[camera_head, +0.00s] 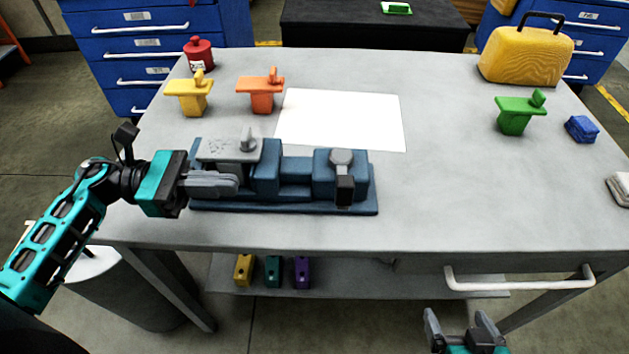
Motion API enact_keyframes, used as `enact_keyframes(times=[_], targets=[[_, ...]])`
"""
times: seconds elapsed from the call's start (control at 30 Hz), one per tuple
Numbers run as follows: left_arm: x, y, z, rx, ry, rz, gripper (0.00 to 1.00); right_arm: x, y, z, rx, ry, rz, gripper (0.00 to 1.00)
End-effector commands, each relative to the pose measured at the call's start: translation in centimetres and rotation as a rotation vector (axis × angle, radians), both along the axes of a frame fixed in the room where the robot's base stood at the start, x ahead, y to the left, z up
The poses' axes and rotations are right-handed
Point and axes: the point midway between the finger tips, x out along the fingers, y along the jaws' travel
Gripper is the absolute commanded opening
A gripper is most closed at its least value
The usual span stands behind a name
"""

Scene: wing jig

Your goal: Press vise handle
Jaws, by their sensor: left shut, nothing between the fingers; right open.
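A blue vise (295,178) lies on the grey table, left of the middle, on a flat blue base. Its handle (344,185), a grey round hub with a dark block-shaped end, is at the vise's right end and points toward the table's front edge. A grey piece with a small knob (228,150) sits at the vise's left end. My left gripper (236,182) is shut and empty in front of that left end, well left of the handle; I cannot tell whether it touches the vise. My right gripper (462,322) is open and empty, low in front of the table.
A white sheet (342,118) lies behind the vise. Yellow (192,97), orange (262,95) and green (517,115) pieces, a red container (199,54), a yellow case (526,57) and a blue block (581,129) stand around. The table's right-centre is clear. A white rail (520,284) runs along its front.

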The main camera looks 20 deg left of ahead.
Motion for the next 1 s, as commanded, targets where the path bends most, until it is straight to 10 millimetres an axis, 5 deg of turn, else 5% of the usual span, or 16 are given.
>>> enact_keyframes(times=[0.27, 0.7, 1.0], targets=[[0.5, -1.7, 0.2, -0.005, 0.0, 0.0, 0.0, -0.1, -0.2, 0.4, -0.002, -0.001, -0.002, 0.9], [3.0, -10.4, 0.4, -0.007, 0.0, 0.0, 0.0, -0.4, -0.6, 1.7, -0.01, 0.004, -0.008, 0.9], [3.8, -13.3, 0.1, -0.004, 0.002, 0.002, 0.0, -0.5, -0.5, 2.3, -0.009, 0.006, -0.007, 0.9]])
